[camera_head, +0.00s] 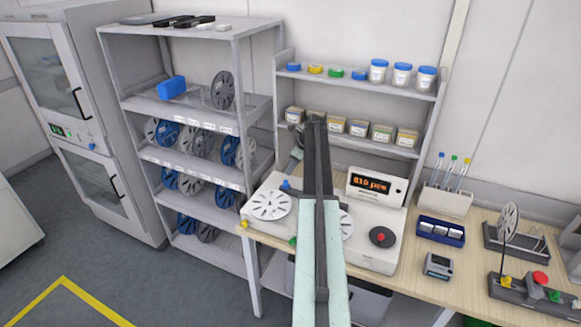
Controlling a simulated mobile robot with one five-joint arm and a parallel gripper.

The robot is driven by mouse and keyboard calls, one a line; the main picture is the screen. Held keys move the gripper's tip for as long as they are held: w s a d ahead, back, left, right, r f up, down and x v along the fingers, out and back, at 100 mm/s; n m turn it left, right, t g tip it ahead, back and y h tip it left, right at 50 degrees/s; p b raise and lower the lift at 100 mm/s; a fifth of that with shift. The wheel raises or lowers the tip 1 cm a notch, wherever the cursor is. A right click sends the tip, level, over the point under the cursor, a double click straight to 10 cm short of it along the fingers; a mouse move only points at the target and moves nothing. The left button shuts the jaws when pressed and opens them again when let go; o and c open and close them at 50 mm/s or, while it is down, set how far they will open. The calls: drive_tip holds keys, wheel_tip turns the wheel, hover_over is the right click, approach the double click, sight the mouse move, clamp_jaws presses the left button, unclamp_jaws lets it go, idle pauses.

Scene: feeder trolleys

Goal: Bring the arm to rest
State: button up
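My arm rises from the bottom middle of the picture, with pale green links and a dark grey bar reaching up and away over the counting machine on the bench. My gripper (316,119) is at the far end of the dark bar, seen small and end-on in front of the shelf of small boxes. Its fingers cannot be made out, so I cannot tell whether it is open or shut. No held object can be made out. The arm hides the middle of the machine.
The counting machine (371,257) with a lit display (370,185) and a white reel (269,205) stands on the wooden bench (455,274). A reel rack (180,105) and a cabinet (88,120) are at left. Jars (402,75) line the upper shelf. Grey floor (70,235) is clear at left.

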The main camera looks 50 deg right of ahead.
drive_tip(key=shift+f, duration=0.1)
drive_tip(key=w+a+f+n+y+b, duration=0.1)
drive_tip(key=w+a+f+n+b, duration=0.1)
drive_tip(key=w+a, duration=0.7)
drive_tip(key=w+a+f+n+b, duration=0.15)
drive_tip(key=w+a, duration=0.25)
drive_tip(key=a, duration=0.9)
drive_tip(key=a+f+n+g+b, duration=0.1)
drive_tip(key=a+f+n+b, duration=0.1)
drive_tip(key=a, duration=0.9)
drive_tip(key=a+f+n+g+b, duration=0.1)
drive_tip(key=a+f+n+b, duration=0.15)
drive_tip(key=a, duration=0.75)
drive_tip(key=s+a+f+n+b, duration=0.1)
drive_tip(key=s+a+n, duration=0.25)
drive_tip(key=a, duration=0.25)
drive_tip(key=s+a+f+n+g+b, duration=0.1)
drive_tip(key=s+a+f+n, duration=0.2)
drive_tip(key=a, duration=0.4)
drive_tip(key=s+a+n, duration=0.3)
drive_tip(key=s+a, duration=0.1)
drive_tip(key=a, duration=0.2)
drive_tip(key=s+a+n+g+h, duration=0.1)
drive_tip(key=s+n+h, duration=0.1)
drive_tip(key=s+n, duration=0.9)
drive_tip(key=shift+s+f+n+b, duration=0.2)
drive_tip(key=shift+n+b, duration=0.1)
drive_tip(key=shift+n, duration=1.75)
